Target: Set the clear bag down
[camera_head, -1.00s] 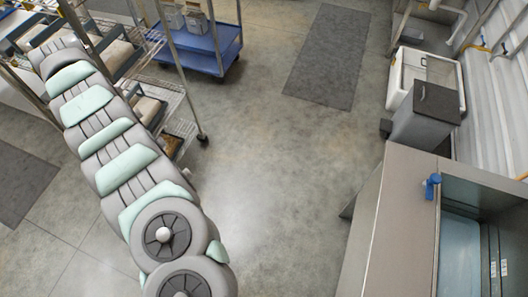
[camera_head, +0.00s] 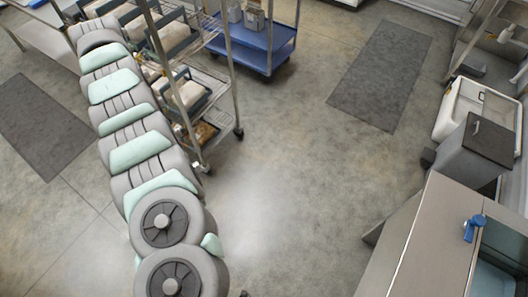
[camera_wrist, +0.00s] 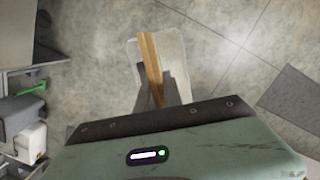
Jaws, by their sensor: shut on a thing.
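In the wrist view the clear bag (camera_wrist: 174,58) is a pale, see-through shape with a brown strip down its left side. It hangs out over the concrete floor. My gripper (camera_wrist: 153,92) is shut on the bag; its dark fingers overlap the bag's near part and hide some of it. In the head view my arm runs down the left side, and neither the bag nor the gripper can be made out there.
A wire shelf rack (camera_head: 205,75) with trays stands at upper left, beside a blue cart (camera_head: 262,47). The floor (camera_head: 290,170) between is clear.

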